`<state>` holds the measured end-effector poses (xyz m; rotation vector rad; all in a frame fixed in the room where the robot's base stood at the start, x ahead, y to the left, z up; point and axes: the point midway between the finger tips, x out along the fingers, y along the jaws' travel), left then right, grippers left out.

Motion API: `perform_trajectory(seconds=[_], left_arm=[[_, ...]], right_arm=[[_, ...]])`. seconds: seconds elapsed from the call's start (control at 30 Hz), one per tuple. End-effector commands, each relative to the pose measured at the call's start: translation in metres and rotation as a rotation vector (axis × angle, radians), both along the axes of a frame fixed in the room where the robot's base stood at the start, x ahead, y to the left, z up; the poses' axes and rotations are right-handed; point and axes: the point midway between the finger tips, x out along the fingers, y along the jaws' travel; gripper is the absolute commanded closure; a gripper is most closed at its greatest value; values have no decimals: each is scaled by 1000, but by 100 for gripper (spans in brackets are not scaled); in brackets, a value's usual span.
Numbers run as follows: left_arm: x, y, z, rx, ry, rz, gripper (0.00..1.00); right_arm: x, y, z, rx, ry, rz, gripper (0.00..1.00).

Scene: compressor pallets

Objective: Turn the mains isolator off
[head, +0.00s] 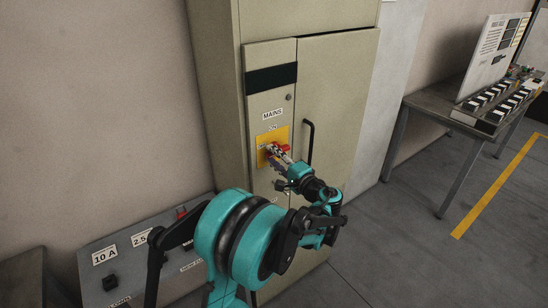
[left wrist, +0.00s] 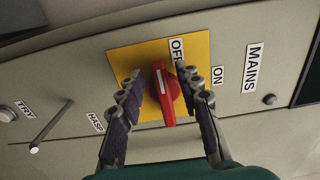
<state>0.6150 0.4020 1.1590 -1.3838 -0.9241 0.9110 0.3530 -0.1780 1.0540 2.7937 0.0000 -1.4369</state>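The mains isolator is a red rotary handle (left wrist: 166,95) on a yellow plate (left wrist: 122,58), with OFF and ON labels beside it in the left wrist view. The handle's long axis runs roughly up and down there, its white-marked end towards the OFF side. In the head view the red handle (head: 284,148) shows on the cabinet front below the MAINS label. My left gripper (left wrist: 160,72) is open, one finger on each side of the handle. Gaps show between fingers and handle. In the head view the left gripper (head: 277,158) partly hides the plate. My right gripper is not in view.
The beige cabinet (head: 338,90) has a black door handle (head: 309,142) right of the isolator. A grey control box (head: 128,262) stands lower left. A metal table (head: 432,106) with a board stands at right. The left wrist view shows a metal rod (left wrist: 52,126) by the HASP label.

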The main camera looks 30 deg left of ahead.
Motion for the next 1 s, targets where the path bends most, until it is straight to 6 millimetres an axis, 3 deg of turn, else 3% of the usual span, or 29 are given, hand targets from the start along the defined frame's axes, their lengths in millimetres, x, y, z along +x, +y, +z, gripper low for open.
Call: perform_trajectory(seconds=[0.23,0.7,1.0], left_arm=[[-5,-13,0,0,1,-2,66],[-40,-99,0,0,0,-2,66],[-46,-111,0,0,0,0,66]], right_arm=[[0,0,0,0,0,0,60],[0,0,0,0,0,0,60],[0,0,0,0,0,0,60]])
